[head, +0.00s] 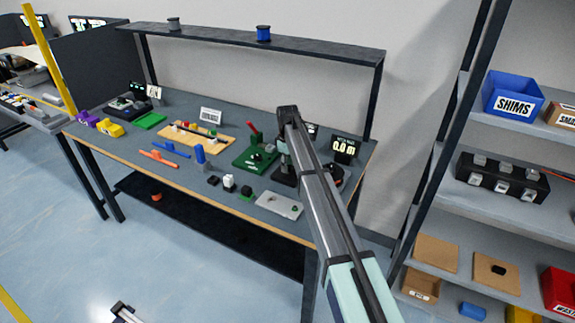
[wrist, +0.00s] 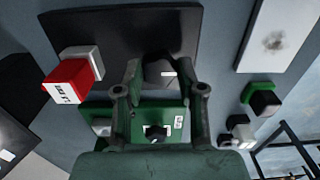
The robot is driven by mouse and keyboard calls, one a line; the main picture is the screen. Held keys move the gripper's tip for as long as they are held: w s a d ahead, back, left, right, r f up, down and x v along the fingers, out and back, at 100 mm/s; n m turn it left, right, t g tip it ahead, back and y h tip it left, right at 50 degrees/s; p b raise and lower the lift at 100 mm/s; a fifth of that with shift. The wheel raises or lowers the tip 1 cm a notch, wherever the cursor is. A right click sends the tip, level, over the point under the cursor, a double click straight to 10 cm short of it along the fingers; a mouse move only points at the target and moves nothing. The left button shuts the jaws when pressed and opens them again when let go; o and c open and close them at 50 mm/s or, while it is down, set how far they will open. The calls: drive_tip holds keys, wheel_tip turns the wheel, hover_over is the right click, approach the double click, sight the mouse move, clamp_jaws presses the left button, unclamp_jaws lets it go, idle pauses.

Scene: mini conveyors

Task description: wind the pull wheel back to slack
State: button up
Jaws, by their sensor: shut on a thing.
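The pull wheel appears to be the dark round knob with a white mark (wrist: 162,69) in the wrist view. It sits over a black plate (wrist: 112,38). My gripper (wrist: 160,76) has one finger on each side of the knob and is shut on it. The fingers hide its sides, so how far it is turned is hard to judge. In the head view my gripper (head: 283,150) is over a black stand (head: 284,179) at the right of the bench; my arm hides most of the wheel there. A display (head: 344,147) beside it shows small digits, roughly 0.0 and 01.
A red labelled block (wrist: 68,80) is left of the plate in the wrist view. A grey plate (head: 279,205) lies near the bench's front edge. A shelf with bins (head: 513,95) stands at right.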

drive_tip(key=shift+s, duration=0.1)
drive_tip(key=o, duration=1.1)
drive_tip(key=shift+o, duration=0.2)
wheel_tip(320, 180, up, 12)
